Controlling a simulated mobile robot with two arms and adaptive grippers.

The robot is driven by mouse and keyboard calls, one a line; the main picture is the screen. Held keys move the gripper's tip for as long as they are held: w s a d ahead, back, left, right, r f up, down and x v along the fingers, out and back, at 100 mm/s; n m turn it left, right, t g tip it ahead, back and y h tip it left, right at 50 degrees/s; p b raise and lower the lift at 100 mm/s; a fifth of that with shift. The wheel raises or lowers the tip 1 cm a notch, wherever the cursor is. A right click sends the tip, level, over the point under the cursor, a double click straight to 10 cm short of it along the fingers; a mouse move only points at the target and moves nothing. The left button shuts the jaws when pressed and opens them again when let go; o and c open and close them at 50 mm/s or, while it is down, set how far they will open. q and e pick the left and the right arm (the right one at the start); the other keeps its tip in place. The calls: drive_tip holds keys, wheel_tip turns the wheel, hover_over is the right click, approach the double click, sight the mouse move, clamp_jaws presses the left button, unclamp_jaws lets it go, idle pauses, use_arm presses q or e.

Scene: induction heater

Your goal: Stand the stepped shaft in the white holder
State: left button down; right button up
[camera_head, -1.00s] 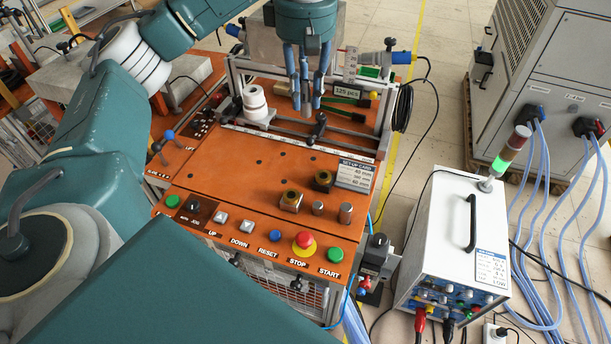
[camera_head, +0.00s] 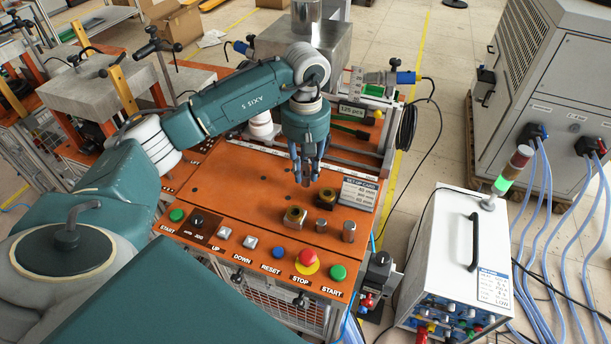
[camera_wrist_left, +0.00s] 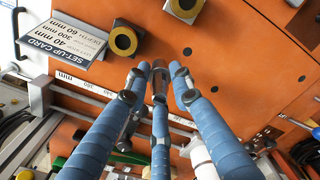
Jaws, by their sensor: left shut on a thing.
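My left gripper (camera_head: 305,178), with three blue fingers, hangs pointing down above the orange bench top, left of the set-up card and behind the brass pieces. It is shut on a slim grey metal piece, apparently the stepped shaft (camera_wrist_left: 159,84), which shows between the fingers in the left wrist view. Most of it is hidden by the fingers. A round white stepped piece, apparently the white holder (camera_head: 262,126), stands at the back of the bench, partly behind my left arm. It also shows in the left wrist view (camera_wrist_left: 202,160), partly behind a finger. My right gripper is out of view.
Two brass pieces (camera_head: 295,216) and two short steel cylinders (camera_head: 349,232) stand near the front right, by the set-up card (camera_head: 360,193). A push-button row (camera_head: 278,252) runs along the front. A metal rail frame stands behind. The left-middle of the orange top (camera_head: 225,185) is clear.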

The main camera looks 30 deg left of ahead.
sight(306, 174)
use_arm(q)
wheel_tip(306, 174, down, 3)
drive_tip(key=shift+f+p, duration=0.1)
drive_tip(key=shift+p, duration=0.3)
drive_tip(key=shift+f, duration=0.1)
drive_tip(key=shift+f+b, duration=0.15)
drive_tip(key=shift+b, duration=0.15)
drive_tip(key=c, duration=1.8)
unclamp_jaws()
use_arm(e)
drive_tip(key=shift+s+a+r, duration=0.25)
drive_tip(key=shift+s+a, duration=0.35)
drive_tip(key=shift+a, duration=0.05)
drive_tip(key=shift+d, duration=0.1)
